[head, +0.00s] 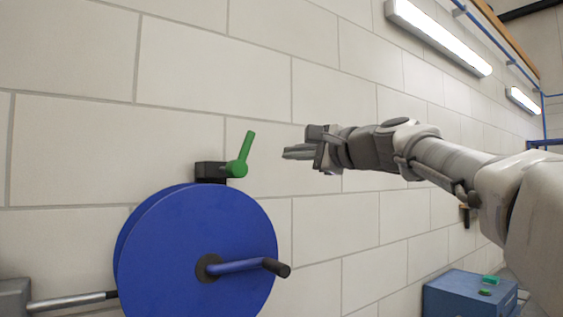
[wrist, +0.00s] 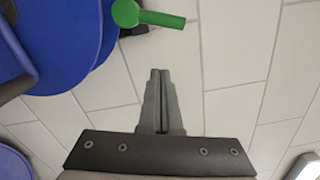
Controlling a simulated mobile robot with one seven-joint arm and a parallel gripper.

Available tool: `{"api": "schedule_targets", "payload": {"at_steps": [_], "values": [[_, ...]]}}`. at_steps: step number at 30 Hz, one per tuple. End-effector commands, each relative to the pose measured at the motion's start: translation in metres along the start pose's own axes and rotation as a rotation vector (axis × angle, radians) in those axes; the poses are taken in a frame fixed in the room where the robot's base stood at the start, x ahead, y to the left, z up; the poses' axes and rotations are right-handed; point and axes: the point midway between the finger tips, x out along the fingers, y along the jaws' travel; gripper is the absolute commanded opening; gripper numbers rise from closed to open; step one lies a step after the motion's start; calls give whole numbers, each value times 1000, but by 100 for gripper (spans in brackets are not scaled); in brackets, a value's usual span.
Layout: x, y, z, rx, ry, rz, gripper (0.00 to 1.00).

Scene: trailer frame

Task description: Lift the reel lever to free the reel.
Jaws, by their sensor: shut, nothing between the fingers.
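The green reel lever (head: 241,157) sits on a black block (head: 210,171) on the wall, just above the blue reel (head: 190,250). Its handle points up and slightly right. The reel has a blue crank with a black grip (head: 276,268). My gripper (head: 287,153) is to the right of the lever, apart from it, with its fingers shut and empty. In the wrist view the shut fingers (wrist: 160,75) point toward the tiled wall. The lever (wrist: 150,17) shows there at the top, beyond the fingertips, and the blue reel (wrist: 65,50) is at upper left.
A metal rod (head: 75,301) runs into the reel from the left. The wall right of the lever is clear.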

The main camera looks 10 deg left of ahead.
Motion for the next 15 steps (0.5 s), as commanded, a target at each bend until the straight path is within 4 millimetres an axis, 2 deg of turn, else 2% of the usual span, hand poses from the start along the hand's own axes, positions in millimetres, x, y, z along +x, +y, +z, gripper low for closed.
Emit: {"api": "schedule_targets", "payload": {"at_steps": [1, 6, 10, 15], "values": [[-13, 4, -1, -2, 2, -3, 0], [-42, 2, -1, -1, 2, -2, 0], [-54, 2, 0, 0, 0, 0, 0], [-59, 1, 1, 1, -1, 1, 0]]}}
